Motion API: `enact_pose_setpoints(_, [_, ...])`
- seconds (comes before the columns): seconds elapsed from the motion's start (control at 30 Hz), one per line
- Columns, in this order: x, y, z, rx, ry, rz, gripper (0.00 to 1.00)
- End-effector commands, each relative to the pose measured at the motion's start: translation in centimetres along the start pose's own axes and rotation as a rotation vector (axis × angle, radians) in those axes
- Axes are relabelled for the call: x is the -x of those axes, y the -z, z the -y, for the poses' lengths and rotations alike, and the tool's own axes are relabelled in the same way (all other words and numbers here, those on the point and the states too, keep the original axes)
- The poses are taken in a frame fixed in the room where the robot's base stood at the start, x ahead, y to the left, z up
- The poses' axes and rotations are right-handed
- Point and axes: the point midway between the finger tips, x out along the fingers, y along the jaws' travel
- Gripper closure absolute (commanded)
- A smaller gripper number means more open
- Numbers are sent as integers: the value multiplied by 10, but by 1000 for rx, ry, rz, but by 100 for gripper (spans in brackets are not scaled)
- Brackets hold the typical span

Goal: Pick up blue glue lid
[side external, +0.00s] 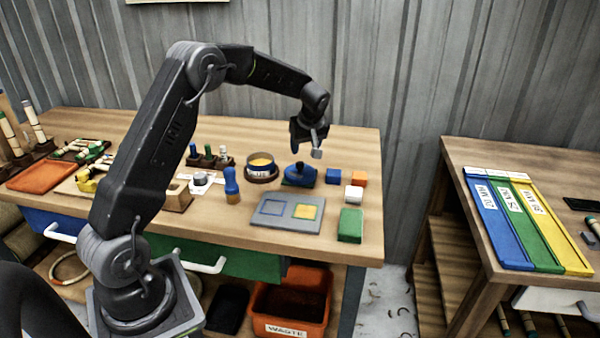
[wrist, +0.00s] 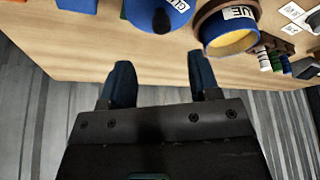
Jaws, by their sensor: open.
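The blue glue lid (side external: 299,174) is a round blue piece with a dark knob, resting at the back of the wooden workbench on what looks like a green base. The fingers are apart from the lid.
The open glue pot (side external: 261,166) with yellow inside stands left of the lid; it also shows in the wrist view (wrist: 227,28). Blue (side external: 334,176), orange (side external: 360,178) and white (side external: 353,193) blocks sit to the right. A grey tray (side external: 262,219) lies in front.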

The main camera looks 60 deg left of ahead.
Motion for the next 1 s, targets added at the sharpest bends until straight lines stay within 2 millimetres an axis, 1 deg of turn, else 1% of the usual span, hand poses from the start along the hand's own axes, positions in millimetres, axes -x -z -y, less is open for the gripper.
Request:
enact_pose_setpoints(0.03, [-10,0,0,0,3,2,44])
enact_pose_setpoints(0.1, [-19,0,0,-1,2,1,44])
enact_pose_setpoints(0.37, [-38,0,1,-1,1,0,44])
enact_pose_setpoints(0.6, [-72,0,3,-2,1,2,44])
enact_pose_setpoints(0.73, [-81,0,3,-1,-1,2,44])
enact_pose_setpoints(0.97, [-82,0,3,-2,-2,2,44])
enact_pose_setpoints(1.0, [-82,0,3,-2,-2,2,48])
